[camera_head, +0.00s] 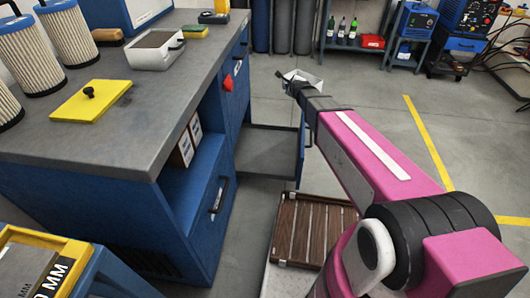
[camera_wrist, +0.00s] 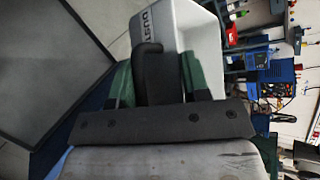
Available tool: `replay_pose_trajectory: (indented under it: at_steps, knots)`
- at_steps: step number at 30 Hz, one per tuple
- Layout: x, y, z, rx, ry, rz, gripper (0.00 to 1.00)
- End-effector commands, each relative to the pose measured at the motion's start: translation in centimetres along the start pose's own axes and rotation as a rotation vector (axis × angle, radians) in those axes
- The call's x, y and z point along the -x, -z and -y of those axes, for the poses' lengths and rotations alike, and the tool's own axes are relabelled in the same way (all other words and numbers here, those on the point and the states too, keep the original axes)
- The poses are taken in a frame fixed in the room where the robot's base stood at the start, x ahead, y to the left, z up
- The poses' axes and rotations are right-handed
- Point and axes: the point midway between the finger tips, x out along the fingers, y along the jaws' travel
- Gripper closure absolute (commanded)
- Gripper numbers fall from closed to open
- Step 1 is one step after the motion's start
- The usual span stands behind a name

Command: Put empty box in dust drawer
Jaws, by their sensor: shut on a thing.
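A white box (camera_wrist: 205,42) with dark lettering, apparently "DUST", and a black handle (camera_wrist: 149,62) fills the upper middle of the wrist view. My gripper (camera_wrist: 158,80) is shut on that handle, a green finger pad at each side. In the head view, a small part of the white box (camera_head: 303,77) shows at my arm's far end, past the open drawer; the rest is hidden. The box's inside cannot be seen clearly. A blue drawer (camera_head: 268,150) stands pulled out of the bench, its grey floor looking bare.
The bench (camera_head: 140,105) carries filters (camera_head: 30,55), a yellow plate with a black knob (camera_head: 92,100), and another white box (camera_head: 156,50) with grey contents. A wooden slatted pallet (camera_head: 310,230) lies below the drawer. Shelves and welding machines stand at the back; the right floor is clear.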

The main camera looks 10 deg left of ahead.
Motion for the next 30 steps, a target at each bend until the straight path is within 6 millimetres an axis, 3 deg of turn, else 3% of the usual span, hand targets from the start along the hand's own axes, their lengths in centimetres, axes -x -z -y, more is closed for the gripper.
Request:
replay_pose_trajectory:
  at_steps: [1, 9, 21, 25, 30]
  knots:
    - [-0.7, -0.4, -2.5, 0.007, -0.011, 0.012, 0.85]
    - [-2.4, -2.0, -14.1, 0.036, -0.045, 0.074, 0.85]
    - [-2.1, -2.9, -31.0, 0.076, -0.095, 0.165, 0.85]
    - [-1.6, -2.9, -34.7, 0.085, -0.105, 0.186, 0.85]
    - [-1.1, -2.7, -37.2, 0.091, -0.111, 0.2, 0.85]
